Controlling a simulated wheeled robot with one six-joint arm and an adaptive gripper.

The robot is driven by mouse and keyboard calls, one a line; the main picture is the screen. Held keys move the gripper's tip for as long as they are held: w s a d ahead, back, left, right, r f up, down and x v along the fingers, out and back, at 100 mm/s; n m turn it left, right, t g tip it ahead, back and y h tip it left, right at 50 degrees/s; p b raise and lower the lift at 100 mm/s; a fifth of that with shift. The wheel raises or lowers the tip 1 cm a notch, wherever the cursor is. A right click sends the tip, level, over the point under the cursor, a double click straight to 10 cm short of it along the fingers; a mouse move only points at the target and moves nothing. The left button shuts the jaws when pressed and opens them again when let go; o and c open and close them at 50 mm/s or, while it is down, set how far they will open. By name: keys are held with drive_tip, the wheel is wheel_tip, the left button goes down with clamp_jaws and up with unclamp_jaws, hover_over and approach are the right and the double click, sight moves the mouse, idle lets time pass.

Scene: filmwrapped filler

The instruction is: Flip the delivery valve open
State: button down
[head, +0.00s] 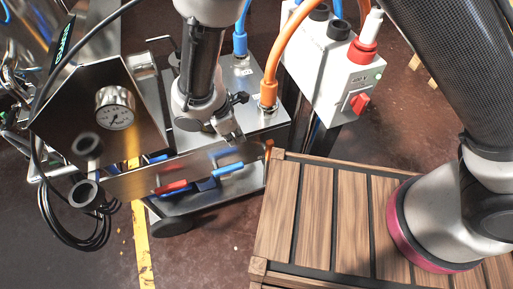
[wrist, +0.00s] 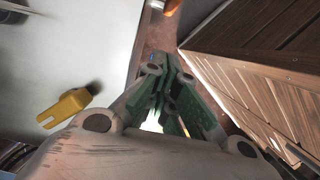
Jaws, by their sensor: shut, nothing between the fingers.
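A steel machine (head: 125,70) stands at left with a round gauge on its face. Low on its front are a red-handled lever (head: 171,187) and a blue-handled lever (head: 230,168). I cannot tell which is the delivery valve; neither handle is clearly identifiable in the wrist view. My gripper (head: 236,138) is just above and behind the blue handle, apart from it as far as I can tell. In the wrist view my gripper (wrist: 165,95) shows its green-padded fingers together, holding nothing. A yellow fitting (wrist: 66,107) sits against a pale panel left of the fingers.
An orange hose (head: 275,70) and a blue hose (head: 240,42) rise from the machine's top beside my gripper. A white switch box (head: 333,70) with a red knob stands behind right. A slatted wooden crate (head: 318,215) fills the front right. Black cables hang at left.

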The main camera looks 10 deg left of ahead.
sight(269, 150)
drive_tip(key=shift+w+d+f, duration=0.55)
drive_tip(key=shift+d+f, duration=0.4)
drive_tip(key=shift+f, duration=0.65)
drive_tip(key=shift+w+d+f, duration=0.6)
drive_tip(key=shift+d+f, duration=0.3)
drive_tip(key=shift+f, duration=0.7)
drive_tip(key=shift+w+d+f, duration=0.55)
drive_tip(key=shift+d+f, duration=0.4)
drive_tip(key=shift+f, duration=0.65)
